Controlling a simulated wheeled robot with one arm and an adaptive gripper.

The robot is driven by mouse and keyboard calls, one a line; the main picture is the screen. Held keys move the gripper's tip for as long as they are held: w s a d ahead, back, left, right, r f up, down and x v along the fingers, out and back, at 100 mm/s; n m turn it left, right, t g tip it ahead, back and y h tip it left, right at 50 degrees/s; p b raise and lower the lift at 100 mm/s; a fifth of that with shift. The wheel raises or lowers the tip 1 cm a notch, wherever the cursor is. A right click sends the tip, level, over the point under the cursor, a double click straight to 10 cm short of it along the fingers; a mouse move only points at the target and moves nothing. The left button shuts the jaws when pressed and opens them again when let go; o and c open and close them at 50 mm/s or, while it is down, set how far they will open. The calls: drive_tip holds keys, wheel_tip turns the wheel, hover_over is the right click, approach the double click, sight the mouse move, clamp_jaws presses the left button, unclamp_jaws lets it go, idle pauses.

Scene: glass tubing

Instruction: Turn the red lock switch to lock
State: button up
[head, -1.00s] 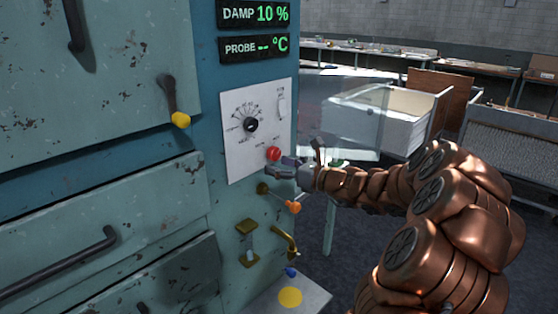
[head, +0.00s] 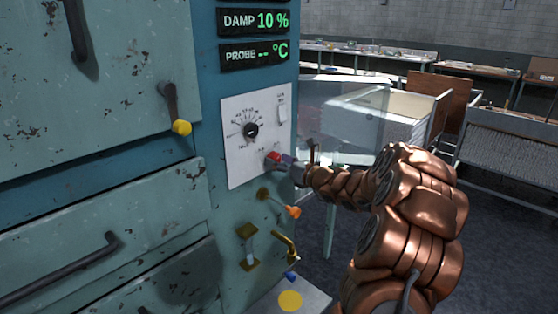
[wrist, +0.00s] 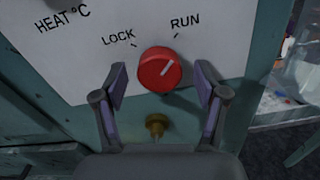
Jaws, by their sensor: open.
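The red lock switch (wrist: 159,69) is a round knob on the white panel (wrist: 90,70). In the wrist view its white pointer line tilts up and right, toward the RUN mark; the LOCK mark is at its upper left. My gripper (wrist: 160,85) is open, with one finger on each side of the knob and a visible gap on both sides. In the head view the red switch (head: 273,156) shows at the panel's lower right, partly covered by my gripper (head: 280,162).
A black dial (head: 251,130) sits above the switch on the same panel. Below it are a brass stem with an orange knob (head: 293,211) and a brass lever (head: 286,243). A clear pane (head: 340,110) stands right of the cabinet. Open floor lies at right.

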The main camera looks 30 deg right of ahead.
drive_tip(key=shift+c, duration=0.3)
drive_tip(key=c, duration=1.1)
drive_tip(key=shift+n+b, duration=0.5)
drive_tip(key=shift+b, duration=0.35)
drive_tip(key=n+b, duration=1.7)
drive_tip(key=b, duration=0.2)
drive_tip(key=shift+a+f, duration=0.1)
drive_tip(key=shift+b, duration=0.3)
